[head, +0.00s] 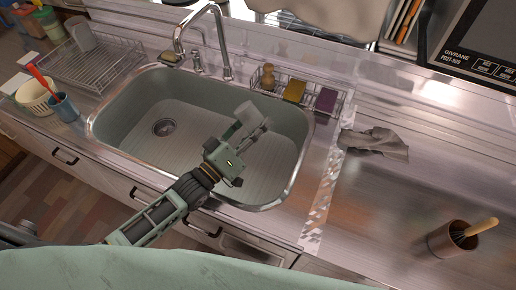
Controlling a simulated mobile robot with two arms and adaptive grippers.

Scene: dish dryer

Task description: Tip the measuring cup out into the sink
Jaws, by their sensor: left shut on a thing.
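The sink (190,140) is a grey-green basin with a steel rim, set in the metal counter. The measuring cup (248,113) is a small pale grey cup, held over the right part of the basin and looking tilted. My left gripper (246,138) is shut on it; the fingers partly hide its lower side. I cannot tell from this view whether anything is inside the cup. My right gripper is not in view.
A tall faucet (222,45) stands behind the sink. A dish rack (90,62) is at the left, near a blue cup (64,107) and a cream basket (36,96). A sponge caddy (312,98), a grey cloth (375,143) and a copper utensil pot (452,239) are at the right.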

